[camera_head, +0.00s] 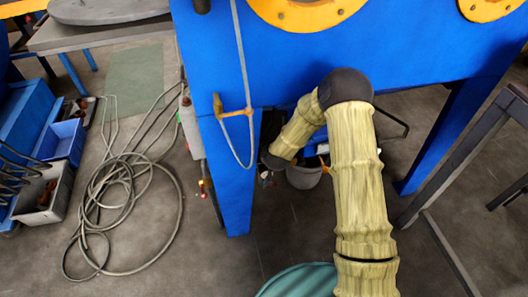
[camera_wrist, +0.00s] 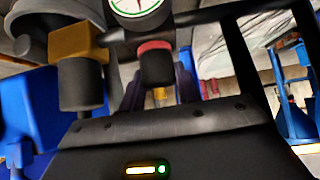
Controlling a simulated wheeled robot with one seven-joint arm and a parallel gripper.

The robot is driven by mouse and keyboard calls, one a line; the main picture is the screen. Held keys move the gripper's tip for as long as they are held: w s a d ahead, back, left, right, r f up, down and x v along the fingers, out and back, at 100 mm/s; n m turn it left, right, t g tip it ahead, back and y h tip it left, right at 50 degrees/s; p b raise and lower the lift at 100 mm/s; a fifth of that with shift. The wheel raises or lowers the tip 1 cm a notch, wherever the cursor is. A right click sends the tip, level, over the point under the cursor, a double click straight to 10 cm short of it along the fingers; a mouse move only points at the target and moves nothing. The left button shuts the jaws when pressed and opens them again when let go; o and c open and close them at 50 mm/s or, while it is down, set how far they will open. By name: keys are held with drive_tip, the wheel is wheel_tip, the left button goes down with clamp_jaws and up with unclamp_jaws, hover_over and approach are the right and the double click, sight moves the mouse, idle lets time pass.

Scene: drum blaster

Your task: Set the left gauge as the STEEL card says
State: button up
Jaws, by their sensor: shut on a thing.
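In the wrist view, a round gauge (camera_wrist: 140,12) with a white face and green on its dial is cut off by the top edge; its reading is not legible. Below it is a black knob (camera_wrist: 156,68) with a red collar. My gripper (camera_wrist: 160,88) has its dark fingers on both sides of this knob and is shut on it. Whether this is the left gauge cannot be told. In the head view, my arm reaches down beside the blue blaster cabinet (camera_head: 215,60), and my gripper is hidden there. No STEEL card is visible.
In the wrist view, a brass block (camera_wrist: 78,42) with a black cylinder (camera_wrist: 80,86) sits left of the knob, and a dark pipe (camera_wrist: 205,14) runs close by. In the head view, a coiled hose (camera_head: 120,190) lies on the floor, blue bins (camera_head: 62,140) stand left, and a bucket (camera_head: 303,177) stands under the cabinet.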

drive_tip(key=o, duration=1)
drive_tip(key=shift+c, duration=0.2)
drive_tip(key=shift+s+d+r+p, duration=0.15)
drive_tip(key=shift+s+r+p, duration=0.15)
drive_tip(key=shift+r+p, duration=0.25)
drive_tip(key=s+d+p, duration=0.3)
drive_tip(key=s, duration=0.8)
drive_tip(key=shift+s+d+f, duration=0.2)
drive_tip(key=shift+s+d, duration=0.1)
drive_tip(key=shift+s, duration=0.05)
